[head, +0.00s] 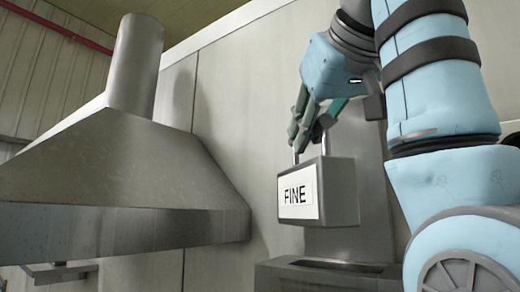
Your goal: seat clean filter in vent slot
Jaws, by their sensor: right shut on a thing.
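A grey box-shaped filter with a white label reading FINE (297,197) hangs from my right gripper (312,138). The gripper is shut on the filter's metal handle, on top of it. The filter is held roughly upright, with its label facing left of the camera. Below it is a grey metal housing (280,277) with a dark slot opening (335,264) in its top. The filter is above the slot and looks clear of it; the exact gap cannot be told. The inside of the slot is hidden. My left gripper is not in view.
A large metal hood (115,170) with a round duct (136,65) fills the left side. A pale panel wall (235,90) stands behind. A grey upright panel (345,243) rises behind the filter. A small bracket (60,272) shows under the hood.

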